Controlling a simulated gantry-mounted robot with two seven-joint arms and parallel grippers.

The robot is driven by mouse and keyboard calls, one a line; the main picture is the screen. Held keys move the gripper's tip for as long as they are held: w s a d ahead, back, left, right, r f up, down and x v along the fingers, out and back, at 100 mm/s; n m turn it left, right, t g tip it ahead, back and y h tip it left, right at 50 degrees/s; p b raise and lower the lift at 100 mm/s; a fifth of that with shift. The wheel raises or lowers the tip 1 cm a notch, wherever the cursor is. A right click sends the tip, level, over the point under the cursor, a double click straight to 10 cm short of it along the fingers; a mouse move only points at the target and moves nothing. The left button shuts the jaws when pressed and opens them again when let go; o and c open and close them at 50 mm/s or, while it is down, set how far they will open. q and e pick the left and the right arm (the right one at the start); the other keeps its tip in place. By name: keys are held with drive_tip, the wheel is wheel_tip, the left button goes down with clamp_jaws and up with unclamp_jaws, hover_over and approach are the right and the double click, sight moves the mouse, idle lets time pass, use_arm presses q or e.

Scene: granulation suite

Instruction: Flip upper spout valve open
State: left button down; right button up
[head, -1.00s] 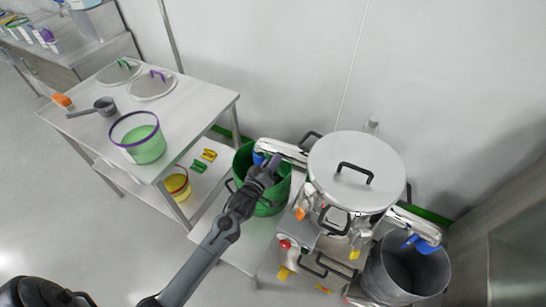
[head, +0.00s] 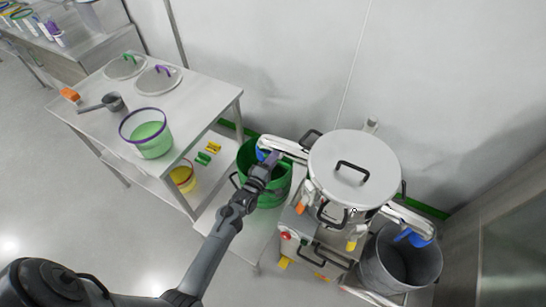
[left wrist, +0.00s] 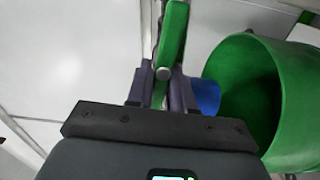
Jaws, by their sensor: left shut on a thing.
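The left-hand spout (head: 285,147) is a pale metal arm running from the lidded vessel (head: 352,170), with a blue end (head: 262,155) over a green bucket (head: 246,158). In the left wrist view a green valve lever (left wrist: 174,35) with a round metal pivot stands between the fingers. My left gripper (head: 268,160) is at this spout's end, and its fingers (left wrist: 163,88) are shut on the lever. The blue end (left wrist: 207,95) shows just beyond the right finger. My gripper hides much of the valve in the head view. My right gripper is not in view.
A second spout (head: 405,217) with a blue end hangs over a grey bucket (head: 400,272) at the right. A steel table (head: 95,120) at the left holds lids, a scoop (head: 113,102) and a green tub (head: 150,140). A wall stands close behind the vessel.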

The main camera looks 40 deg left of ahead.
use_arm(q)
drive_tip(key=shift+f+n, duration=0.1)
drive_tip(key=shift+n, duration=0.3)
drive_tip(key=c, duration=1.1)
unclamp_jaws()
drive_tip(key=shift+o, duration=0.2)
drive_tip(key=shift+s, duration=0.3)
drive_tip(key=s+d+p, duration=0.1)
drive_tip(key=s+d, duration=0.1)
drive_tip(key=s, duration=0.8)
